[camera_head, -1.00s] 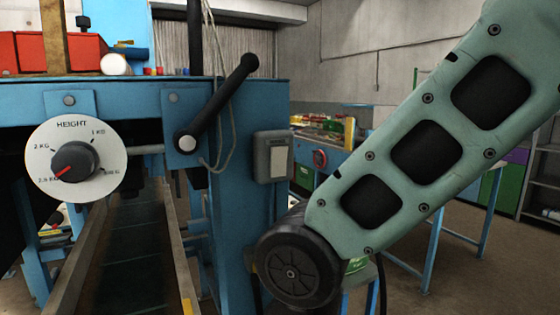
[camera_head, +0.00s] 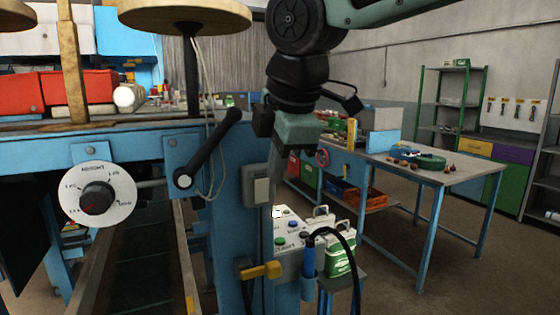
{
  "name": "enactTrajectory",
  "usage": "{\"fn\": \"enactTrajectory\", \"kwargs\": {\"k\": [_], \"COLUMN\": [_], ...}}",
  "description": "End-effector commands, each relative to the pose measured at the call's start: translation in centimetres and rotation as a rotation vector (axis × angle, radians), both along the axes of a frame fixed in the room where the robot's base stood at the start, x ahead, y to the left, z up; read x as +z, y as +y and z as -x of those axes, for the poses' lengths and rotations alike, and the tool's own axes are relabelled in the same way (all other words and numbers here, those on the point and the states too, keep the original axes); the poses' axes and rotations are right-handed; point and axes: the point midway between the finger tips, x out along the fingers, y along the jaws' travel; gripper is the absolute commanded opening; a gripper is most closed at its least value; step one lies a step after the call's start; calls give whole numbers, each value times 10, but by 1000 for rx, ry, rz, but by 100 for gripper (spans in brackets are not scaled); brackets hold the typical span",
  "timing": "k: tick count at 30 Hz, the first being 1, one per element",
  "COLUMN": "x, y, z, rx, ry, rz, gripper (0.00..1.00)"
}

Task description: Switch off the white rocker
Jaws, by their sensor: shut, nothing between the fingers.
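A grey switch box (camera_head: 248,190) is fixed to the side of the blue machine post. Its pale rocker plate (camera_head: 261,190) faces right; whether it is on or off is too small to tell. My gripper (camera_head: 273,198) hangs from my arm, pointing down, just right of the box. Its fingers look shut and hold nothing. Whether they touch the box I cannot tell. A small bright white square (camera_head: 279,213) shows just below the fingertips, at the edge of a control panel (camera_head: 290,262).
The panel carries green and blue buttons (camera_head: 293,241). A yellow handle (camera_head: 260,271) and a black lever (camera_head: 208,150) stick out nearby. A height dial (camera_head: 96,196) is at the left. Green-and-white containers (camera_head: 341,255) stand behind the panel. A worktable (camera_head: 450,177) is at the right.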

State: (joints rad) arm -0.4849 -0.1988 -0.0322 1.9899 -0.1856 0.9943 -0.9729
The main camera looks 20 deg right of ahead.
Motion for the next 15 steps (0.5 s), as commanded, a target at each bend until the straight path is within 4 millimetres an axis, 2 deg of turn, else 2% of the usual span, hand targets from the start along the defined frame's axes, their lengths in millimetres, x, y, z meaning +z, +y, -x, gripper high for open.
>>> {"fn": "enactTrajectory", "kwargs": {"k": [1,4,15], "x": [18,32,34], "y": [-6,-14,-17], "z": [-5,-10,-12], "rx": [22,53,63], "ry": [-19,-36,-40], "rz": [16,41,50], "gripper": [0,0,0]}}
